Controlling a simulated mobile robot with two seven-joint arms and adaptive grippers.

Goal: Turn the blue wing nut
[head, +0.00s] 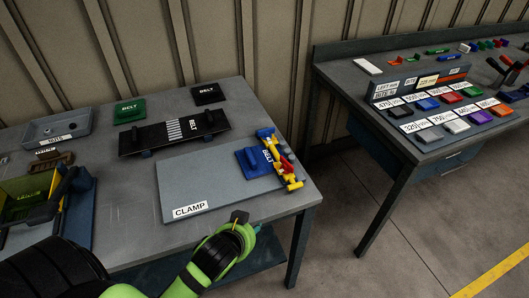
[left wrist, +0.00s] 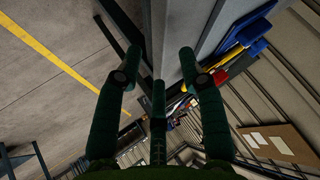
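The clamp (head: 290,178) is a yellow bar with red and blue parts at the right edge of the grey CLAMP board (head: 205,192). Small blue parts (head: 265,133) show at its far end; they are too small to tell which is the wing nut. In the left wrist view the clamp's yellow and red parts (left wrist: 234,54) show at upper right, beyond the fingers. My left gripper (left wrist: 155,72) has its fingers spread, with nothing between them. My left arm's wrist is near the bench's front edge, apart from the clamp. My right gripper is not in view.
A yellow-green bin (head: 28,193) stands at left. A second bench (head: 345,85) with labelled blocks stands right, across open floor.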

